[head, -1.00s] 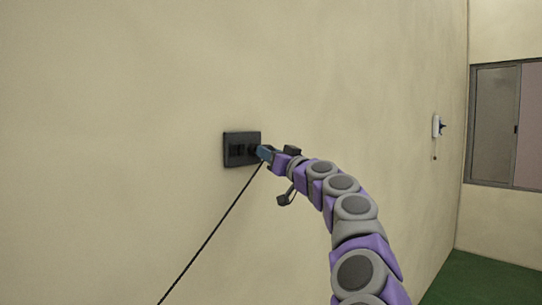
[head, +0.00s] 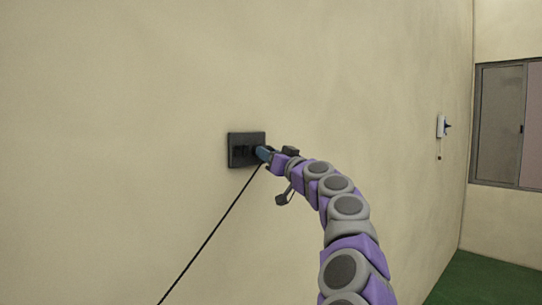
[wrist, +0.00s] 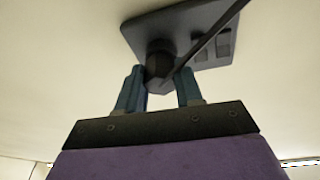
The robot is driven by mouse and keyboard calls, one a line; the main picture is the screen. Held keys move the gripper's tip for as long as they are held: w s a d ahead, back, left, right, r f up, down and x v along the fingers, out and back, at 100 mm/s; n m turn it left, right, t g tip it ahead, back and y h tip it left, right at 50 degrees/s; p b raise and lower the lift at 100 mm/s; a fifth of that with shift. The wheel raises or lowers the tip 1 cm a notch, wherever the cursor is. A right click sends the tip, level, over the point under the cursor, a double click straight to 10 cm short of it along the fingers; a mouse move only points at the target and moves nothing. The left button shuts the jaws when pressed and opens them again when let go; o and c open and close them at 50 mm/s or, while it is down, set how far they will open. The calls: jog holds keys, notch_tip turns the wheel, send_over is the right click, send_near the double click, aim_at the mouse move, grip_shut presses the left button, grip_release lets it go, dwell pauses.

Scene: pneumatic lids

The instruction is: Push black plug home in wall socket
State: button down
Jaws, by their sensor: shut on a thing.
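The dark wall socket (head: 240,150) is a rectangular plate on the beige wall, and in the wrist view its plate (wrist: 140,27) is at the top. The black plug (wrist: 159,58) is at the plate, and its cord (head: 205,243) hangs down to the lower left. My gripper (head: 263,154) is at the right part of the socket. In the wrist view its two blue fingers (wrist: 160,85) stand on either side of the plug, shut on it. The plug's front is hidden, so I cannot tell how deep it sits.
Other openings (wrist: 213,46) show in the socket plate beside the plug. A small white fixture (head: 440,126) hangs on the wall at the right. A window (head: 500,125) is at the far right above a green floor (head: 480,282). The wall around the socket is bare.

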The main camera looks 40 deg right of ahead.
jog(key=shift+w, duration=0.1)
jog(key=c, duration=0.7)
grip_release()
jog(key=shift+o, duration=0.2)
jog(key=b+v, duration=0.6)
jog(key=v, duration=0.1)
